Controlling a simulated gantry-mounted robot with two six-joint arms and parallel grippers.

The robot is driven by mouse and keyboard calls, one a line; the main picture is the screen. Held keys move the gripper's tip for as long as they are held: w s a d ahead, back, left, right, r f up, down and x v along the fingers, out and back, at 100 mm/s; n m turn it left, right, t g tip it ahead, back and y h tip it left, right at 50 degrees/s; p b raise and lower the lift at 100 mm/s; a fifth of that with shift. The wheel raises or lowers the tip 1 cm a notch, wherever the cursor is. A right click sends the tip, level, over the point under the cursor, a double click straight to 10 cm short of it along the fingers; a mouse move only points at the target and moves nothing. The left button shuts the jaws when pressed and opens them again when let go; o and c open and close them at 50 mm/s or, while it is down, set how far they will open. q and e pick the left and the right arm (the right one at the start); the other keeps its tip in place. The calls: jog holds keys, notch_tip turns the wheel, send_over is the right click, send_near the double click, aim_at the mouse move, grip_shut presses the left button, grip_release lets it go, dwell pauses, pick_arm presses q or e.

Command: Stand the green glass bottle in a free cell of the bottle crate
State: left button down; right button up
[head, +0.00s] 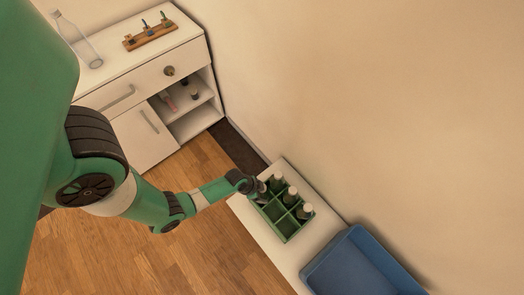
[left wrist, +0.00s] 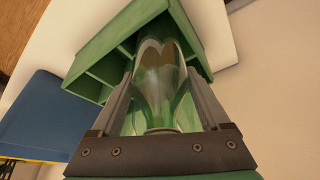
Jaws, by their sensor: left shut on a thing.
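The green bottle crate (head: 284,224) stands on a white surface, with several cells. Dark bottles with pale tops stand along its right side, including one in the middle (head: 290,198) and one nearer the front (head: 306,211). My left gripper (head: 260,192) is at the crate's far left corner. In the left wrist view my left gripper (left wrist: 160,120) is shut on the clear greenish glass bottle (left wrist: 158,85). The bottle's far end overlaps the crate (left wrist: 98,68) there; I cannot tell how deep it sits in a cell. My right gripper is not in view.
A blue bin (head: 358,268) stands close to the crate's near side and also shows in the left wrist view (left wrist: 38,118). A wall rises behind. A white cabinet (head: 120,90) at the back carries a clear bottle (head: 82,46) and a wooden rack (head: 150,36).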

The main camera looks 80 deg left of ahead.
pick_arm(q)
jog(key=shift+f, duration=0.2)
grip_release()
jog(key=p+v, duration=0.8)
jog(key=v, duration=0.4)
jog(key=shift+r+p, duration=0.25)
jog(key=shift+p, duration=0.1)
jog(key=shift+w, duration=0.1)
